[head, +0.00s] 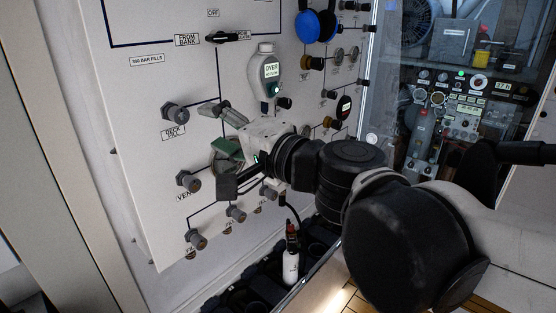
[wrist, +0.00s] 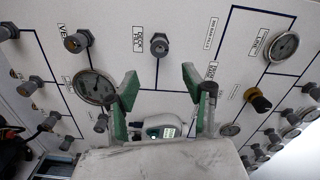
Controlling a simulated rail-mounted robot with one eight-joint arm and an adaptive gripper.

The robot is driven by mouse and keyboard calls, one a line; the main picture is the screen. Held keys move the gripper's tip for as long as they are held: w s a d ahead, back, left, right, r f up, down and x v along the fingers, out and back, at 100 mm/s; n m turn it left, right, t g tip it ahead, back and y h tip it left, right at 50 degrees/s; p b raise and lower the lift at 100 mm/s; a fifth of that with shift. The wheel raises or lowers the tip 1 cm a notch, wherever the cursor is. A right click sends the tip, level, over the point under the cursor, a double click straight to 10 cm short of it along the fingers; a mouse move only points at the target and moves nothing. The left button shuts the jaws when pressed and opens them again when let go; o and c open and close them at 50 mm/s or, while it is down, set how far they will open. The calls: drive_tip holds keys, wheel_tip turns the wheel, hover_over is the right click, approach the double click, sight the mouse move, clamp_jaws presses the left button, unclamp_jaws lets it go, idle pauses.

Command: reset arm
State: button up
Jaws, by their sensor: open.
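My gripper (head: 218,131) is open in front of the white panel (head: 130,100), left of centre in the head view. In the wrist view my gripper (wrist: 162,95) has its two green-padded fingers wide apart. No held object shows between the fingertips. A pale unit with a lit screen (wrist: 163,127) appears low between the fingers; I cannot tell how far it is from them. In the head view a pale handheld-like unit reading OVER (head: 270,72) is on the panel above my gripper. The fingers partly hide the panel behind them.
The panel carries fittings, such as the deck fill knob (head: 175,112), and a gauge (wrist: 94,87). Blue headphones (head: 317,24) hang at the top. A white bottle (head: 290,262) stands below my arm. Clear glazing (head: 400,60) with equipment behind it lies to the right.

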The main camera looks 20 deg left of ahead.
drive_tip(key=s+d+f+h+b, duration=0.1)
drive_tip(key=s+d+f+h, duration=0.1)
drive_tip(key=d+f+h, duration=0.3)
drive_tip(key=s+d+f+n+h, duration=0.1)
drive_tip(key=d+f+h, duration=0.5)
drive_tip(key=d+f, duration=0.6)
drive_tip(key=s+d+f+n+h+b, duration=0.1)
drive_tip(key=d+f+h, duration=0.4)
drive_tip(key=d, duration=2.1)
wheel_tip(320, 180, down, 5)
drive_tip(key=shift+s+r+g+b, duration=0.2)
drive_tip(key=shift+s+g+b, duration=0.15)
drive_tip(key=shift+s, duration=0.5)
